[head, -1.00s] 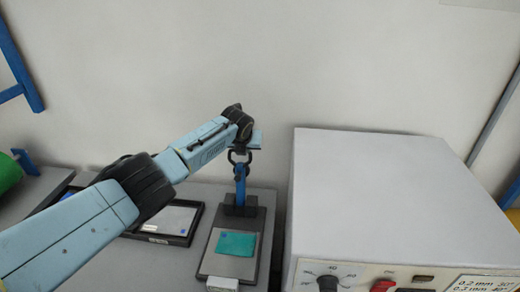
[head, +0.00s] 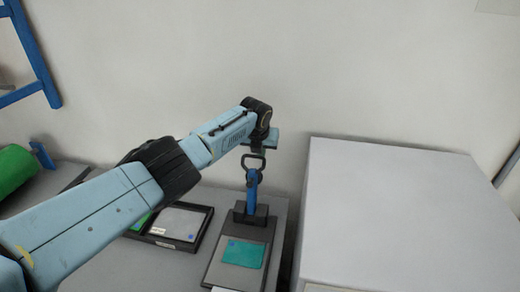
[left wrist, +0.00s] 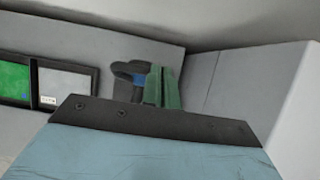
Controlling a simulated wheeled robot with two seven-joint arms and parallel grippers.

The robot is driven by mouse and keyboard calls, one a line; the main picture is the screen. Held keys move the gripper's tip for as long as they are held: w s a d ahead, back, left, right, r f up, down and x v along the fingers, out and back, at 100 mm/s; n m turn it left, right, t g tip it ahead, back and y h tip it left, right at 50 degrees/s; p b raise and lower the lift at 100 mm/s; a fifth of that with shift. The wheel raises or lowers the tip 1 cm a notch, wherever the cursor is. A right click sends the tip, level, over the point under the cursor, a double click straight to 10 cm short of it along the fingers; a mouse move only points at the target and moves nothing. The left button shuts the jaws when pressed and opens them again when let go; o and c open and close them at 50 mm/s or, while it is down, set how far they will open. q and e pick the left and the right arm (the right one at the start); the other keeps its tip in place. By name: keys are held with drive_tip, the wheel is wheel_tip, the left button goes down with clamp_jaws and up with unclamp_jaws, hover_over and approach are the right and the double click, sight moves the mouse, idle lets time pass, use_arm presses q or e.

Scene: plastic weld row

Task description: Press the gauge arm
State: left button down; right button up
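The gauge arm (head: 253,192) is a blue upright lever with a dark ring-shaped handle at its top. It stands on a black block at the back of a grey gauge plate (head: 226,252). A teal sheet (head: 242,253) lies on the plate. My left gripper (head: 260,149) is just above the ring handle; a small gap seems to show, but contact is hard to judge. In the left wrist view its green fingers (left wrist: 165,88) are side by side and look shut, with the black block (left wrist: 124,85) behind them. My right gripper is out of view.
A large white box-shaped machine (head: 395,215) stands close to the right of the gauge. A black tray (head: 160,243) with green and pale compartments is to the left. A green cylinder (head: 16,170) lies farther left. A plain wall is behind.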

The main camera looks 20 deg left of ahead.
use_arm(q)
drive_tip(key=shift+a+f, duration=0.2)
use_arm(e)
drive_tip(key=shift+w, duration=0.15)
